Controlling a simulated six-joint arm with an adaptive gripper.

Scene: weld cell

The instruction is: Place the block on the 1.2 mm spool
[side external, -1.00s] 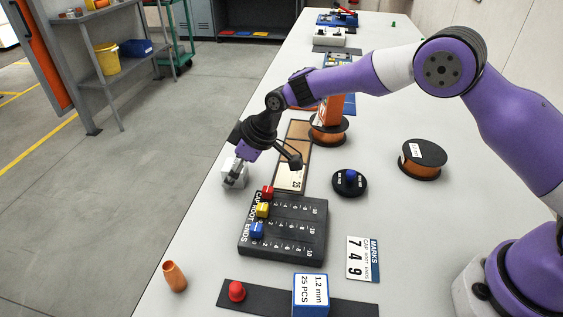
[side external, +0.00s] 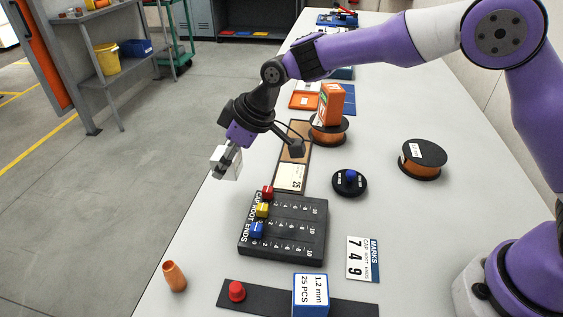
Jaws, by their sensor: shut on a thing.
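My gripper (side external: 229,167) is shut on a pale grey-white block (side external: 219,155) above the left edge of the bench; the fingers cover part of it. A copper-wire spool (side external: 421,160) with black flanges and a small white label lies flat on the right of the bench. A second copper-wire spool (side external: 327,137) lies further back, with an orange box (side external: 330,104) standing on it. The labels on both spools are too small to read, so I cannot tell which is 1.2 mm. Both spools are to the right of my gripper.
A black slider board (side external: 284,243) with red, yellow and blue knobs lies in front of my gripper. A black disc with a blue knob (side external: 350,176) sits between board and right spool. A blue-white "1.2 mm 25 PCS" box (side external: 310,295) and copper nozzle (side external: 174,276) stand nearer.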

